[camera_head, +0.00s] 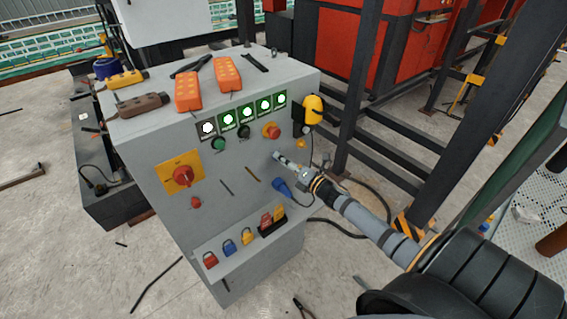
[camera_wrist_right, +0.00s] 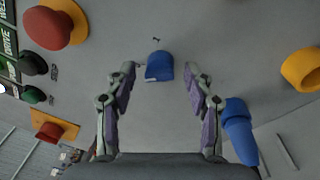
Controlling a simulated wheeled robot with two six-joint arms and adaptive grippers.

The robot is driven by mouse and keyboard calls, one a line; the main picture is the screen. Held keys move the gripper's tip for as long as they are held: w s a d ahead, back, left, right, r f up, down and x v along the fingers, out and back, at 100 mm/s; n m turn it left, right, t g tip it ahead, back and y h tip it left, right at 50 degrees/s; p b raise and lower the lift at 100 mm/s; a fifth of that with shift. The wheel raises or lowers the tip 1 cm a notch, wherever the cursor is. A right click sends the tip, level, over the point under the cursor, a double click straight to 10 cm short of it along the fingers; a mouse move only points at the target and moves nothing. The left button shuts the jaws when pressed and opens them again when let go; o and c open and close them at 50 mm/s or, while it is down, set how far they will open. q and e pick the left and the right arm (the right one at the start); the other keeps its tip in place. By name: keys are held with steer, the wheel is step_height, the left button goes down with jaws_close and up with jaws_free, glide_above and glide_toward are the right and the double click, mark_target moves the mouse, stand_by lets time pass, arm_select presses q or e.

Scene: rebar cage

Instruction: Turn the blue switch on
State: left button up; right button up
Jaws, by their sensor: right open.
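The blue switch (camera_wrist_right: 159,66) is a short rounded blue knob on the grey panel in the right wrist view. It lies between and just beyond the fingertips of my right gripper (camera_wrist_right: 160,80), which is open with nothing between its fingers. In the head view my right gripper (camera_head: 281,159) reaches from the right to the front of the grey control cabinet (camera_head: 245,205). There I cannot make out the blue switch; the gripper likely covers it. Whether a finger touches the knob is unclear. My left gripper is not in view.
A blue plug-like piece (camera_head: 280,186) sits just below the gripper, also in the wrist view (camera_wrist_right: 238,130). A red button (camera_head: 271,131) and yellow lamp-like piece (camera_head: 314,109) are above. A red rotary switch (camera_head: 182,176) is left.

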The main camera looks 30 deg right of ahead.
steer(key=shift+w+a, duration=0.1)
steer(key=shift+w, duration=0.2)
jaws_close()
steer(key=shift+m, duration=0.3)
steer(key=shift+s+a+f+m+t+h+p, duration=0.1)
steer(key=shift+m+t+h+p, duration=0.2)
steer(key=shift+m, duration=2.75)
steer(key=shift+w+d+f+m+t+h+p, duration=0.1)
steer(key=shift+m+t+h+p, duration=0.15)
steer(key=shift+m, duration=2.85)
steer(key=shift+s+a+f+m+t+h+p, duration=0.1)
steer(key=shift+m+t+h+p, duration=0.2)
steer(key=shift+m, duration=2.75)
